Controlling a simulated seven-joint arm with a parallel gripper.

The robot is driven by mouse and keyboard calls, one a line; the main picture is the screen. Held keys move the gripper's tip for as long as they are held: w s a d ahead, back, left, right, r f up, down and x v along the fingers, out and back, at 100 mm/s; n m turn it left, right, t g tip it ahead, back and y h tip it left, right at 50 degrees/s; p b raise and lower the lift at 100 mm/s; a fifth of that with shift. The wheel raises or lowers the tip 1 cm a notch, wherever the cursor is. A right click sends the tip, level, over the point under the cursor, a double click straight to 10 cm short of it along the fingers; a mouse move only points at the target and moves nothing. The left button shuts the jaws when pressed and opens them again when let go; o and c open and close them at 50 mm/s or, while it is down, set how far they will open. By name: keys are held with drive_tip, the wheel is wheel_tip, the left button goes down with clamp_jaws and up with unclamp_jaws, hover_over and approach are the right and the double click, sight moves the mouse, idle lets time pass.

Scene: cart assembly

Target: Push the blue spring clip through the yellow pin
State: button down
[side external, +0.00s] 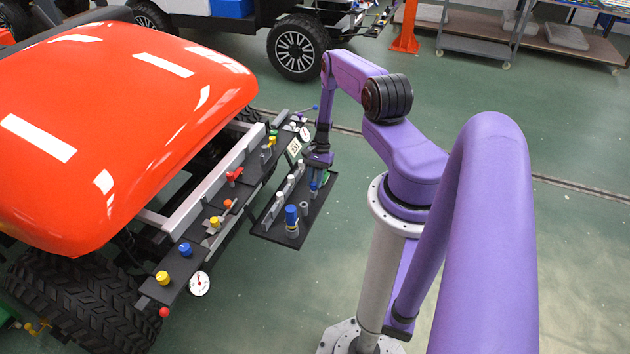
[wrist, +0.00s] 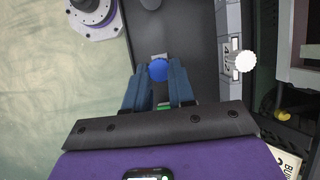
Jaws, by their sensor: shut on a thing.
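My gripper (side external: 316,168) points down over the dark tray (side external: 266,234) beside the cart. It is shut on a small blue part, which I take to be the blue spring clip (side external: 313,186). In the wrist view my gripper (wrist: 159,82) has the clip's round blue top (wrist: 158,70) at its fingertips. The fingers hide the clip's lower part, and I cannot tell whether it touches the tray. Several yellow-topped parts sit on the cart's dark front rail, including one mid-rail (side external: 214,222) and one at the far end (side external: 272,140). I cannot tell which is the yellow pin.
A larger blue cylinder (side external: 291,217) and a grey post (side external: 304,207) stand on the tray. A light grey block (wrist: 229,45) runs along one side. The cart's red hood (side external: 120,120) rises left of the rail. Open green floor lies right of the tray.

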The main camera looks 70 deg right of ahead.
drive_tip(key=shift+r, duration=2.55)
drive_tip(key=shift+w+a+r, duration=0.1)
drive_tip(key=shift+w+r, duration=0.05)
drive_tip(key=shift+w, duration=0.05)
drive_tip(key=w+a+r+n+g+h, duration=0.1)
drive_tip(key=w+a+r+n, duration=0.35)
drive_tip(key=a+r, duration=0.25)
drive_tip(key=w+a+r+n+g, duration=0.2)
drive_tip(key=w+a+r+n, duration=0.25)
drive_tip(key=a+r, duration=0.35)
drive_tip(key=s+a+r+n+h, duration=0.1)
drive_tip(key=s+a+r+n, duration=0.1)
drive_tip(key=a+r+n, duration=0.2)
drive_tip(key=s+a+r+n+g+h, duration=0.1)
drive_tip(key=a+r+n, duration=0.4)
drive_tip(key=a+r, duration=0.5)
drive_tip(key=s+a+h, duration=0.1)
drive_tip(key=a, duration=0.2)
drive_tip(key=shift+a+g+h, duration=0.25)
drive_tip(key=shift+g+h, duration=0.05)
